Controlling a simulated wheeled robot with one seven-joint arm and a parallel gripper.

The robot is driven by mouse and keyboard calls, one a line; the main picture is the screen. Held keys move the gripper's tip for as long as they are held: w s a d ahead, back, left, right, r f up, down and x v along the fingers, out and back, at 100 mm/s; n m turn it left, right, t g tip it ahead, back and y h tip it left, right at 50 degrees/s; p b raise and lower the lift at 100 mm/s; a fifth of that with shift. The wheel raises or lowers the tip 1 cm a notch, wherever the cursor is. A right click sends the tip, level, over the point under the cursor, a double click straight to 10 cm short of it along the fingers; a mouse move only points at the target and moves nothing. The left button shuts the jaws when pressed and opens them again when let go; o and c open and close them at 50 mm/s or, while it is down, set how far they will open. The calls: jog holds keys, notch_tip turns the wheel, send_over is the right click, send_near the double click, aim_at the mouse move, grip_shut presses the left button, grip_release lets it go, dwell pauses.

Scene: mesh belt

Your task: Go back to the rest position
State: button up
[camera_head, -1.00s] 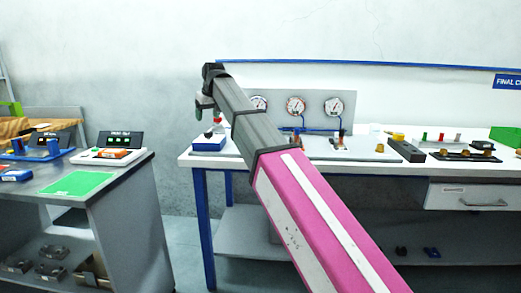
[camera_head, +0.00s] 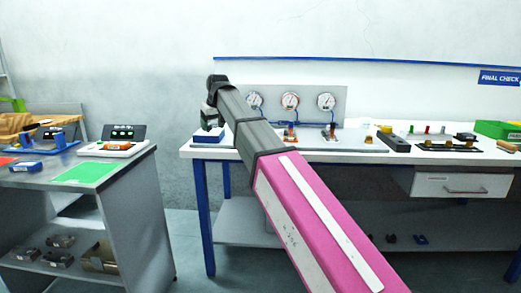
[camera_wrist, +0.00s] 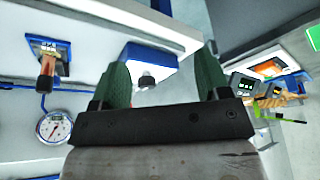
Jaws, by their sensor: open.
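My gripper (camera_head: 209,119) is at the end of my pink and grey arm, over the left end of the back bench (camera_head: 187,152). In the wrist view its two green fingers (camera_wrist: 163,76) stand apart with nothing held between them. A blue block with a pale top (camera_head: 207,137) lies below the gripper on the bench corner. It also shows in the wrist view (camera_wrist: 150,54), beyond the fingers, with a small dark knob (camera_wrist: 146,81) between them. The gripper partly hides the block in the head view.
A grey side table (camera_head: 110,184) at left holds a green mat (camera_head: 85,172) and a white device (camera_head: 112,149). A floor gap separates the two. A green bin (camera_head: 497,129) is at the far right.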

jog(key=s+d+f+m+g+h, duration=0.1)
jog(key=s+d+f+m, duration=0.1)
jog(key=d+f, duration=0.95)
jog(key=s+d+f+m+h, duration=0.1)
jog(key=s+d+f, duration=0.1)
jog(key=d+f, duration=0.95)
jog(key=s+d+f+m, duration=0.1)
jog(key=s+d+f, duration=0.4)
jog(key=f, duration=0.3)
jog(key=s+d+f+m+g, duration=0.1)
jog(key=s+d+f+m, duration=0.1)
jog(key=s+d+f, duration=0.3)
jog(key=s+d+f+m+g, duration=0.1)
jog(key=s+d+f, duration=0.4)
jog(key=s+f, duration=0.3)
notch_tip(320, 180, down, 4)
jog(key=shift+d+r+h, duration=0.15)
jog(key=shift+r+h, duration=0.05)
jog(key=shift+h, duration=0.1)
